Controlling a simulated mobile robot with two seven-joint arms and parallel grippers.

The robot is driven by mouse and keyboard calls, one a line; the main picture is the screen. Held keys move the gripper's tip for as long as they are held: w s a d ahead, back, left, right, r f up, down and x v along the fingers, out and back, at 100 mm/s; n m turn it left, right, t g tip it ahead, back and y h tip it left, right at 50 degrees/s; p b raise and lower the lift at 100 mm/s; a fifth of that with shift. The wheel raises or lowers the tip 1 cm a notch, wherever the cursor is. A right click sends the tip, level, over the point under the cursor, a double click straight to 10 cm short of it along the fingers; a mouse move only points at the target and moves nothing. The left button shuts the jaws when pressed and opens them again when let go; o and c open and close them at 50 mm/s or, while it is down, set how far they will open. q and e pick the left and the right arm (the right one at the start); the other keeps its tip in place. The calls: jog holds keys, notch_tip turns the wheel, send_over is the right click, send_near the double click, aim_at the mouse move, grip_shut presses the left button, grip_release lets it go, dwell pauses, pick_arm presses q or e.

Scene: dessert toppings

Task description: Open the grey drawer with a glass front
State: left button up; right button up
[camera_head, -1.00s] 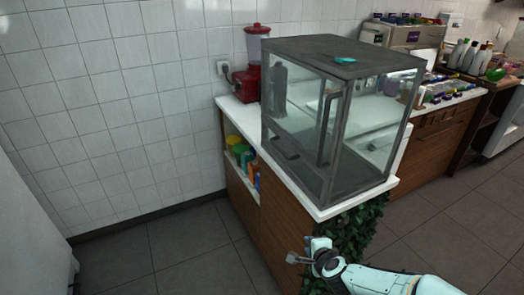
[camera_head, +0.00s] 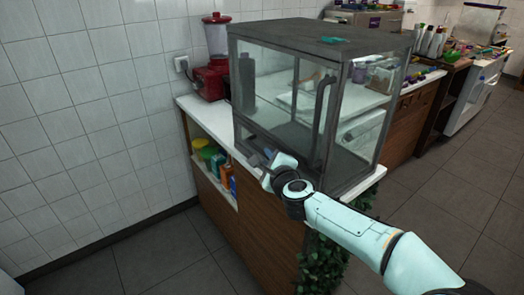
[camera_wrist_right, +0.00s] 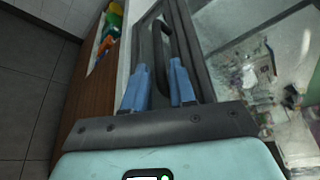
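The grey-framed glass case (camera_head: 300,31) stands on the white counter. Its low front section holds the grey drawer, partly hidden behind my right gripper (camera_head: 266,166). In the right wrist view, my right gripper (camera_wrist_right: 159,66) is open, with its two blue fingers apart. A dark handle (camera_wrist_right: 158,38) shows ahead of and between the fingertips; I cannot tell whether they touch it. The drawer looks shut. My left gripper is not in view.
A red blender (camera_head: 213,76) stands behind the case at left. Coloured containers (camera_head: 215,162) sit on an open shelf below the counter. Green leaves (camera_head: 325,262) hang at the counter's front corner. The floor at left is clear.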

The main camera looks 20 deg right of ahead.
aim_at(264, 154)
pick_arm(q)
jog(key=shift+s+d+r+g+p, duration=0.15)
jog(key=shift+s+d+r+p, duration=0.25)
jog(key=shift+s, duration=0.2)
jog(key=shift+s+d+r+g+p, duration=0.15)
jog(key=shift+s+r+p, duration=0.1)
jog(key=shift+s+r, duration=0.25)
pick_arm(e)
jog(key=shift+x, duration=2.7)
jog(key=shift+c, duration=0.3)
grip_shut()
